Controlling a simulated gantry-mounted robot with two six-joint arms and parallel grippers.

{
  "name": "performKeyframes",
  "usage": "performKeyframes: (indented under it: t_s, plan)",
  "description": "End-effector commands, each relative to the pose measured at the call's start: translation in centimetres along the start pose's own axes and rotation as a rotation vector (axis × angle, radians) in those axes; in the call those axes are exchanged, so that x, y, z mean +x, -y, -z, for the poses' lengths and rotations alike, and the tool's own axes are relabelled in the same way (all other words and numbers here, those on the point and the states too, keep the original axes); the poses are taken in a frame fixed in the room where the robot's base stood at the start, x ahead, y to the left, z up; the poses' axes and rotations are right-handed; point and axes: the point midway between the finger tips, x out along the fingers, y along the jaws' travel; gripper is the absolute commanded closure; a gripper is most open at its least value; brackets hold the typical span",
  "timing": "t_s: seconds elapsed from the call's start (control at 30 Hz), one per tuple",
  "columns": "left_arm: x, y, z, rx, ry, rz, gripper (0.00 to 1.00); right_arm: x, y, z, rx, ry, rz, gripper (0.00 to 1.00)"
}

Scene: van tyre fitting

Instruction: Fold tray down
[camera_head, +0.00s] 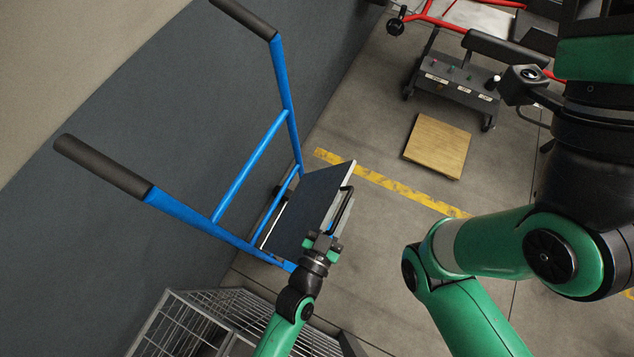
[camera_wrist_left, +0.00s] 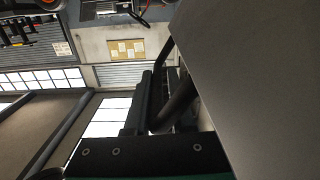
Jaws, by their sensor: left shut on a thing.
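The tray (camera_head: 312,205) is a dark flat panel with a pale edge on the blue hand trolley (camera_head: 250,165). It stands tilted up from the trolley's lower end. A black handle (camera_head: 343,210) runs along its outer side. My left gripper (camera_head: 322,243) is shut on the handle near its lower end. In the left wrist view the tray (camera_wrist_left: 255,75) fills the right side as a plain grey surface, and the dark handle (camera_wrist_left: 177,104) shows beside it. The exact finger contact is hidden. My right arm shows at the right of the head view, but its gripper does not.
A wire cage (camera_head: 190,325) stands close to my left arm at the bottom. A wooden board (camera_head: 437,146) lies on the floor beyond a yellow line (camera_head: 390,182). A dark wheeled cart (camera_head: 455,83) stands behind it. Floor right of the tray is clear.

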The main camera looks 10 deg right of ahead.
Motion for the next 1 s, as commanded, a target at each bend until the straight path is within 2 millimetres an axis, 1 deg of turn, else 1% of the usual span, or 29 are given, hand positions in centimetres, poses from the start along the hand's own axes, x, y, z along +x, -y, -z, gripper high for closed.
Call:
performKeyframes:
  t_s: [0.03,0.1,0.2,0.33,0.53,0.87,0.9,0.97,1.0]
  plan:
    - [-0.1,-0.8,-0.5,0.023,0.013,-0.003,1.0,0.8,0.0,0.8,0.0,0.0,0.0,0.5]
    - [-0.1,-1.9,-1.2,0.057,0.01,-0.006,1.0,1.3,0.0,1.2,0.0,0.0,0.0,0.5]
    - [0.0,-2.9,-2.1,0.096,0.007,-0.006,1.0,1.8,0.0,1.7,0.0,0.0,0.0,0.5]
    - [-0.1,-3.9,-3.1,0.135,0.006,-0.005,1.0,2.2,0.0,2.1,0.0,0.0,0.0,0.5]
    - [-0.3,-4.4,-3.7,0.162,0.004,-0.003,1.0,2.5,0.0,2.2,0.0,0.0,0.0,0.5]
    - [-0.3,-4.5,-3.9,0.163,0.004,-0.002,1.0,2.4,0.0,2.2,0.0,0.0,0.0,0.5]
    - [-0.3,-4.5,-3.9,0.163,0.004,-0.002,0.75,2.4,0.0,2.2,0.0,0.0,0.0,0.5]
    - [-0.3,-4.5,-3.8,0.163,0.004,-0.002,0.64,2.4,0.0,2.2,0.0,0.0,0.0,0.5]
    - [-0.3,-4.5,-3.8,0.163,0.004,-0.003,0.57,2.4,0.0,2.2,0.0,0.0,0.0,0.5]
